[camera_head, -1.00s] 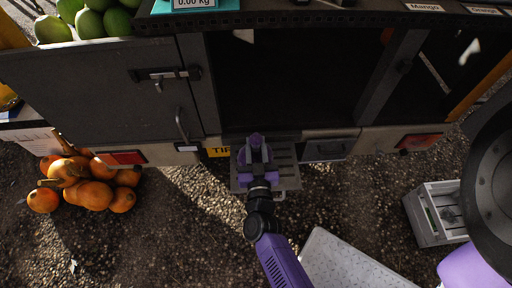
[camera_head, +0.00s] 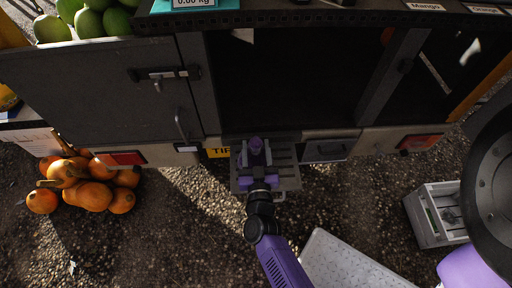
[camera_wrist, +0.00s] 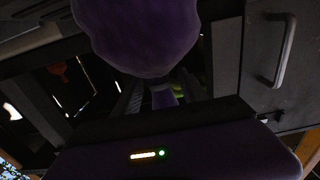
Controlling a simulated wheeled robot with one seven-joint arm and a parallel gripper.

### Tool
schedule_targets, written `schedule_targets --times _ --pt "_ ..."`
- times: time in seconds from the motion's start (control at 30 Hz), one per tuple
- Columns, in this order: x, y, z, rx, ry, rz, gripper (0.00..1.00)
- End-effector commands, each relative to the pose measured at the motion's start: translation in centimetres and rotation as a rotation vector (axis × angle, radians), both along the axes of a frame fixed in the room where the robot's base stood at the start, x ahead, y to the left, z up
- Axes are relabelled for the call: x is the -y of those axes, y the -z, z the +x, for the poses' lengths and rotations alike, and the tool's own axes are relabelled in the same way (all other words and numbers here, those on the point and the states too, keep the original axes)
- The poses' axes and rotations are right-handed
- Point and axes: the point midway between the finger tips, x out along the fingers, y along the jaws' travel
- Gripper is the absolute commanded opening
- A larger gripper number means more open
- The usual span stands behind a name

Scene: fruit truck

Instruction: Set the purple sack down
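The purple sack (camera_wrist: 140,35) fills the top middle of the wrist view, its rounded body above and a narrower tied neck below. In the head view a small purple knob (camera_head: 256,145), which looks like part of the sack, shows above the slatted grey step at the truck's back. My gripper (camera_head: 257,160) is at that step, close against the sack.
The slatted step (camera_head: 287,170) juts from the truck below its dark open bay (camera_head: 290,80). A grey cabinet door (camera_head: 100,95) is on the left. Orange fruit (camera_head: 90,190) lies heaped on the gravel. A grey crate (camera_head: 425,235) stands at right, a pale speckled panel (camera_head: 345,265) nearer.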

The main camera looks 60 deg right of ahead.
Motion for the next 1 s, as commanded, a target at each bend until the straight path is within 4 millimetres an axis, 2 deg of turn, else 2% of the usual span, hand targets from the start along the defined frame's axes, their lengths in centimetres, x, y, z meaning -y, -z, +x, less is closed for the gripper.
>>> schedule_targets --times 0.17,0.7,1.0 --pt "-0.2 -0.6 -0.1 -0.001 -0.001 0.001 0.5" --pt "-8.0 -0.3 -6.3 -0.001 0.0 0.002 0.5" --pt "-9.4 -0.5 -7.4 0.0 0.001 0.0 0.5"
